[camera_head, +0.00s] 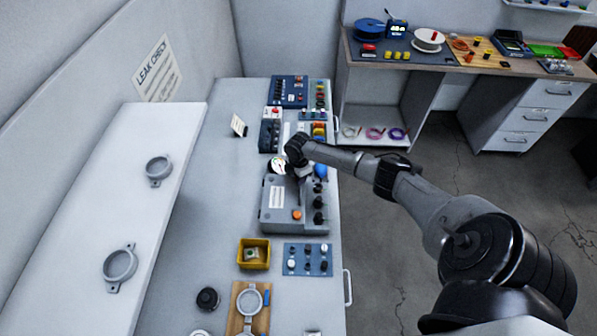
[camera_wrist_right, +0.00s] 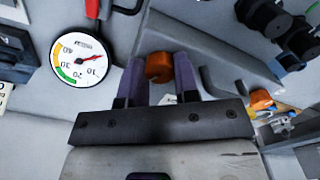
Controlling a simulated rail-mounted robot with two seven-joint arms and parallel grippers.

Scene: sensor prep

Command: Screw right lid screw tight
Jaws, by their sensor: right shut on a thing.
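My right gripper (camera_wrist_right: 158,80) is shut on an orange knob (camera_wrist_right: 159,67), with one finger on each side of it, above a grey surface. In the head view my right gripper (camera_head: 302,172) reaches over the grey device on the bench, and my own wrist hides the knob. A lid screw cannot be made out clearly elsewhere. A grey ring-shaped housing (camera_head: 249,300) with small side lugs lies on a wooden board (camera_head: 235,322) near the bottom of the head view. My left gripper is not in view.
A round pressure gauge (camera_wrist_right: 83,58) is left of the gripper. A second orange knob (camera_wrist_right: 262,98) and black knobs (camera_wrist_right: 299,40) are to the right. The grey device (camera_head: 272,219), a yellow bin (camera_head: 241,262) and a blue mat (camera_head: 306,270) occupy the bench.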

